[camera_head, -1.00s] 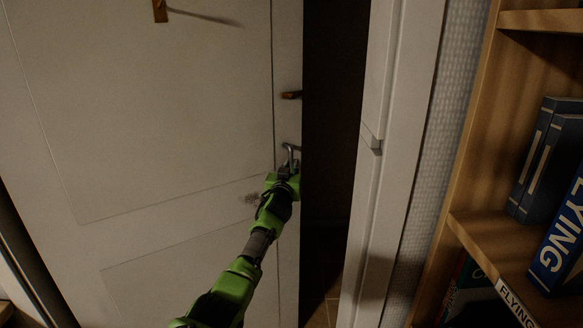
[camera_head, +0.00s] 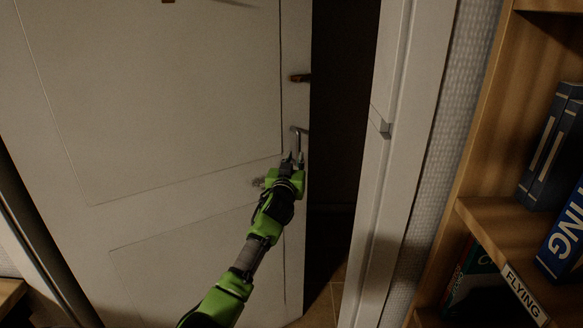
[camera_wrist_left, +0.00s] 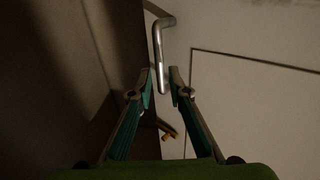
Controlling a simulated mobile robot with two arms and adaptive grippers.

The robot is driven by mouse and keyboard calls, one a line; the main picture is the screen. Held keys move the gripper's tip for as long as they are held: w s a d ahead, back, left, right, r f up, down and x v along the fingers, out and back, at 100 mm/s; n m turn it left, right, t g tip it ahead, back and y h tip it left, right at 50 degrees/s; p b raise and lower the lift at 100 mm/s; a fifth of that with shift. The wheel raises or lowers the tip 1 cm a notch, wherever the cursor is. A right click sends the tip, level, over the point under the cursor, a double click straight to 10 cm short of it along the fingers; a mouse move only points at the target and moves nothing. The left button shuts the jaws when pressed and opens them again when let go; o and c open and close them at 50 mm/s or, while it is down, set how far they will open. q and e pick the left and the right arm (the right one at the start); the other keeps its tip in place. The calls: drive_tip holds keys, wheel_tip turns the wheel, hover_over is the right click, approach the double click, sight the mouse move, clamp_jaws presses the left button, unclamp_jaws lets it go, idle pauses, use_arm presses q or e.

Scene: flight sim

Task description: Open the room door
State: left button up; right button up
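The white room door (camera_head: 160,110) stands ajar, with a dark gap (camera_head: 338,110) between its edge and the white frame. A bent metal handle (camera_head: 298,139) sits near the door's edge, its grip hanging down. My left gripper (camera_head: 292,158) is at the handle's lower end. In the left wrist view, my left gripper (camera_wrist_left: 160,72) has its two fingers apart, with the lower end of the handle (camera_wrist_left: 157,45) between or just beyond the tips. I cannot tell whether either finger touches it. My right gripper is not in view.
The door frame (camera_head: 385,180) stands right of the gap. Further right is a wooden bookshelf (camera_head: 475,130) with blue binders (camera_head: 550,150) and a "FLYING" label (camera_head: 524,292). A small brown latch (camera_head: 300,78) is above the handle. Tiled floor shows in the gap.

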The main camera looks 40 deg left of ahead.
use_arm(q)
drive_tip(key=shift+v, duration=2.45)
drive_tip(key=shift+a+r, duration=0.1)
clamp_jaws()
drive_tip(key=s+d+m+t+h+b, duration=0.25)
drive_tip(key=s+m+h+b, duration=0.2)
drive_tip(key=m, duration=1.65)
drive_tip(key=a+f+p+x, duration=0.1)
drive_tip(key=a+p+x, duration=0.2)
drive_tip(key=x, duration=0.9)
drive_tip(key=shift+g, duration=0.45)
